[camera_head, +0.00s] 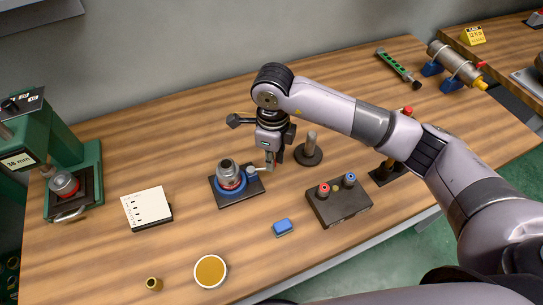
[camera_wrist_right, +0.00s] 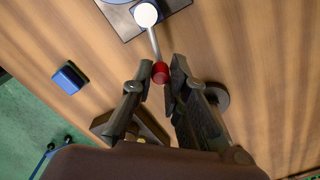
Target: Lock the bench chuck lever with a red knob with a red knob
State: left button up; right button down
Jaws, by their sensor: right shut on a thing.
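The bench chuck (camera_head: 228,174) is a grey round body with a red and a blue ring on a dark square base plate. Its lever (camera_head: 260,169) points right in the head view, toward my right gripper (camera_head: 270,162). In the right wrist view, the lever (camera_wrist_right: 154,42) is a thin rod from a white round hub and ends in a red knob (camera_wrist_right: 160,72). My right gripper (camera_wrist_right: 158,76) is shut on the red knob, which sits between its fingertips. In the head view the knob is hidden by the gripper. My left gripper is not in view.
A round stand with a post (camera_head: 309,152) is close right of my right gripper. A box with red and blue knobs (camera_head: 338,203), a blue block (camera_head: 282,228) and a notepad (camera_head: 147,208) lie around. A green machine (camera_head: 85,150) stands left. The wood between is clear.

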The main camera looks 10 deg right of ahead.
jog(key=s+m+b, duration=0.1)
jog(key=m, duration=0.2)
jog(key=shift+s+a+f+m+b, duration=0.1)
jog(key=shift+s+a+m+b, duration=0.1)
jog(key=shift+s+m+b, duration=0.2)
jog(key=m, duration=0.1)
jog(key=s+m+b, duration=0.1)
jog(key=shift+a+m, duration=0.35)
jog(key=shift+m, duration=0.05)
jog(key=m, duration=0.1)
jog(key=s+a+m+b, duration=0.1)
jog(key=m, duration=0.1)
jog(key=shift+s+a+b, duration=0.1)
jog(key=shift+b, duration=0.2)
jog(key=shift+s+a+m+b, duration=0.15)
jog(key=shift+a+m+b, duration=0.15)
jog(key=shift+m, duration=0.45)
jog(key=shift+s+a+m+b, duration=0.15)
jog(key=shift+a+m, duration=0.15)
jog(key=shift+m, duration=0.45)
jog(key=c, duration=1.5)
grip_release()
jog(key=shift+c, duration=0.2)
